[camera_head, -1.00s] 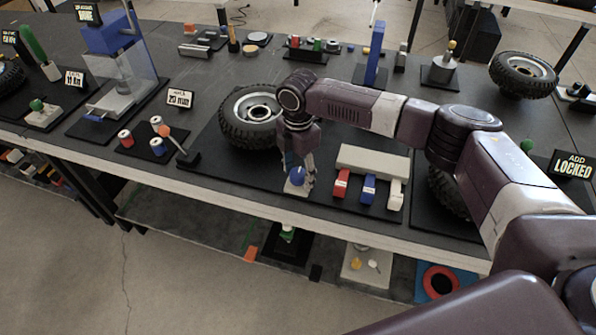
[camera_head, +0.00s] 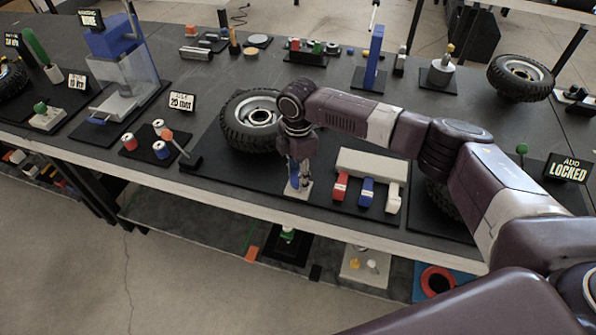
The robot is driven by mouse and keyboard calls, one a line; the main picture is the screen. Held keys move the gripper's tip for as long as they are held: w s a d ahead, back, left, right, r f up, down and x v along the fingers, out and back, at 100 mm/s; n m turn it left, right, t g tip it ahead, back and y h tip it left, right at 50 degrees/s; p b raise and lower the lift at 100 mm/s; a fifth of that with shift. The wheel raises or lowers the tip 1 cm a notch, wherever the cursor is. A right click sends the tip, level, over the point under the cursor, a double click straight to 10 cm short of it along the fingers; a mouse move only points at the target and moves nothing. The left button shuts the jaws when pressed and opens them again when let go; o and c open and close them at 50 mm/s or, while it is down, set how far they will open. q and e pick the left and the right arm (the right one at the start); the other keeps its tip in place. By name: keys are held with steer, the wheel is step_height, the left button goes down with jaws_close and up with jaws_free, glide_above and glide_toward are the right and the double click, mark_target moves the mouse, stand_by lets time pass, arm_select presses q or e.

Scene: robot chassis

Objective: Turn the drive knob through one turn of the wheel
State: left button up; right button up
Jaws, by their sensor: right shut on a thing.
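The drive knob (camera_head: 293,182) is blue and sits on a small white base (camera_head: 298,194) at the front edge of the bench. My right gripper (camera_head: 298,178) points down and is shut on the knob, hiding much of it. The wheel (camera_head: 230,131), a black tyre with a pale rim, stands just behind and left of the gripper on a black mat. My right arm covers part of the wheel's right side. My left gripper is not in view.
Right of the knob, a white block (camera_head: 372,163) stands behind red (camera_head: 340,186), blue (camera_head: 366,190) and white (camera_head: 393,197) pieces. A sign reading LOCKED (camera_head: 567,168) is at right.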

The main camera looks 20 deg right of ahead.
steer(key=m+p, duration=0.5)
steer(key=shift+r, duration=0.2)
steer(key=m+p, duration=0.4)
steer(key=m, duration=0.2)
steer(key=m+p, duration=0.3)
steer(key=m, duration=0.2)
steer(key=m+p, duration=0.2)
steer(key=m, duration=0.3)
steer(key=shift+w+f, duration=0.1)
steer(key=shift+f, duration=0.05)
steer(key=shift+m, duration=0.3)
steer(key=o, duration=1.1)
